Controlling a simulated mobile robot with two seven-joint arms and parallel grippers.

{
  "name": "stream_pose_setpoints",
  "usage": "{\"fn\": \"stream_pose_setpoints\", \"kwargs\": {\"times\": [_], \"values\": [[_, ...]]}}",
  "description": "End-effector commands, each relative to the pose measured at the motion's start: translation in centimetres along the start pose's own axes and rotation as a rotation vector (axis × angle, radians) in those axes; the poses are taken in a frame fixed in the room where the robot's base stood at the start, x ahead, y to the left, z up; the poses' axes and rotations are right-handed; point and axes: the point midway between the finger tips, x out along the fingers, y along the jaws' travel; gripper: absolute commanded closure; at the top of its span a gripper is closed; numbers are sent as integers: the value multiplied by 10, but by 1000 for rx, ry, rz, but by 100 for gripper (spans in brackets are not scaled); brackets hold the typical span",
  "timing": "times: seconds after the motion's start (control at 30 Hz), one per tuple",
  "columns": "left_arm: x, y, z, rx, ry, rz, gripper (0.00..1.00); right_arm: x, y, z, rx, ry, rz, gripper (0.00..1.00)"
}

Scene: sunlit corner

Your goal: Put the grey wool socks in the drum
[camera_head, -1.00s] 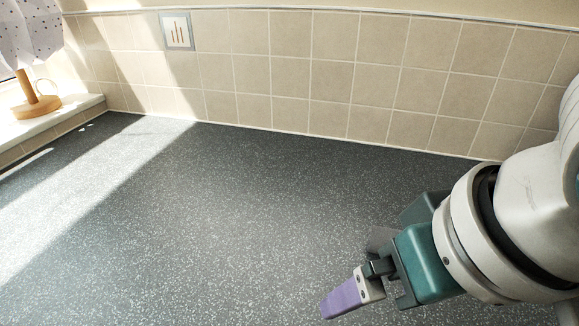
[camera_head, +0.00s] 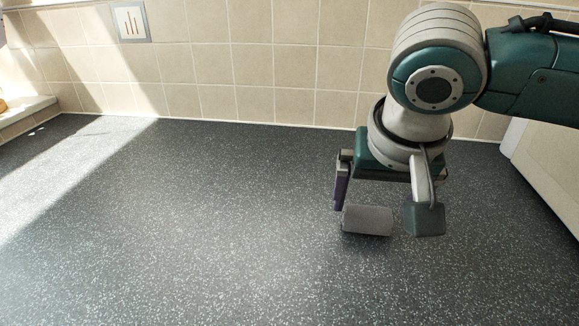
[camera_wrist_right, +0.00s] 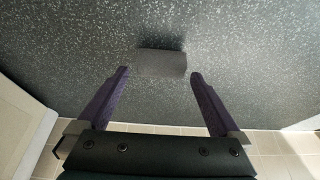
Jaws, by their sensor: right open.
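The grey wool socks (camera_head: 368,221) are a small grey roll lying on the speckled dark floor right of centre in the head view. They also show in the right wrist view (camera_wrist_right: 162,62), just beyond the fingertips. My right gripper (camera_head: 372,205) points down over the socks. In the right wrist view its purple fingers (camera_wrist_right: 159,73) are apart, with the socks lined up across the gap and nothing held. In the head view one finger shows at the socks' left; the other is hidden behind the wrist parts. I cannot identify the drum. My left gripper is out of view.
A pale, flat-sided appliance or panel (camera_head: 545,165) stands at the right edge. A beige tiled wall (camera_head: 260,70) with a socket-like plate (camera_head: 131,21) runs along the back. A white ledge (camera_head: 27,113) is at the far left. The floor left and in front is clear.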

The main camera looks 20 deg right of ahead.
Motion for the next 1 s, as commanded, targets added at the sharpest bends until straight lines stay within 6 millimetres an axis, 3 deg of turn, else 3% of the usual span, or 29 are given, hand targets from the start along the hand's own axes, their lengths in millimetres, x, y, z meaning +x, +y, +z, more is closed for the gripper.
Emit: {"fn": "stream_pose_setpoints", "kwargs": {"times": [0.23,0.53,1.0], "values": [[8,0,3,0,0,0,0,36,-1,-2,-1,-1,1,0],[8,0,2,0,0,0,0,41,-1,-2,-3,0,-1,0],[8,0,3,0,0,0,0,40,-1,-2,-3,0,0,53]]}}
